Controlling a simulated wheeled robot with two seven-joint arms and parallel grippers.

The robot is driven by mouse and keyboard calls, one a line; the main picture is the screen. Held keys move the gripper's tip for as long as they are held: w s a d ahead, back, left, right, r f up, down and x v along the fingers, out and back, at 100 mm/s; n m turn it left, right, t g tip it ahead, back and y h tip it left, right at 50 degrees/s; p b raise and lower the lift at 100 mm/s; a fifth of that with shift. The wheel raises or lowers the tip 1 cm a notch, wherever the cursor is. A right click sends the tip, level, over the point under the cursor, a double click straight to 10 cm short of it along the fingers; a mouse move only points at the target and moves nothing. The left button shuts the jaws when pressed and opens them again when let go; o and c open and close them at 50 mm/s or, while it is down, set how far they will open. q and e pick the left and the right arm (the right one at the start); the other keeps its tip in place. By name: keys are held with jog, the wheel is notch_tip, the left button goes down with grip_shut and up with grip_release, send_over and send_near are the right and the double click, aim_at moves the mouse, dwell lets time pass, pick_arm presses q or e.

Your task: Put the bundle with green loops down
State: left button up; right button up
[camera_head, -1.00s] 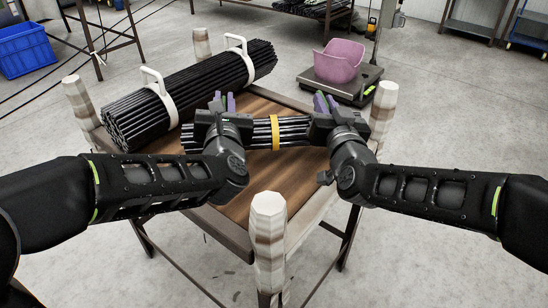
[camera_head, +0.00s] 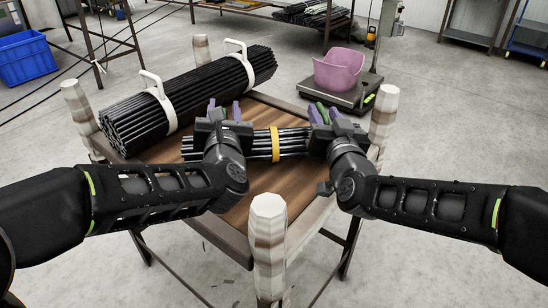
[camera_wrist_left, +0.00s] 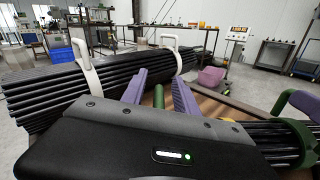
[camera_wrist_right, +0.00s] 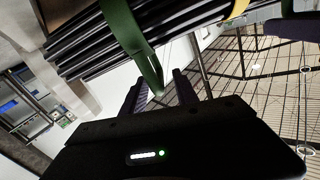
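The bundle with green loops (camera_head: 291,141) is a short bundle of dark rods with a yellow band, lying low over the wooden table top (camera_head: 245,205). Its underside contact is hard to see. My left gripper (camera_head: 223,110) is over its left end with purple fingers spread. A green loop (camera_wrist_left: 158,95) stands between them with gaps on both sides. My right gripper (camera_head: 325,113) is over the right end, also spread. The other green loop (camera_wrist_right: 148,62) reaches between its fingers. The lower loops are partly hidden by the grippers.
A larger rod bundle with white loops (camera_head: 190,92) lies behind on the same table. Pale posts, such as the front one (camera_head: 268,235), rise at the table corners. A pink tub (camera_head: 338,68) sits on a scale beyond. Bare table shows in front of the small bundle.

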pick_arm(q)
notch_tip(320, 180, up, 9)
jog(key=shift+d+r, duration=0.1)
dwell(0.5)
pick_arm(e)
jog(key=s+d, duration=0.2)
jog(key=s, duration=0.9)
jog(key=shift+s, duration=0.4)
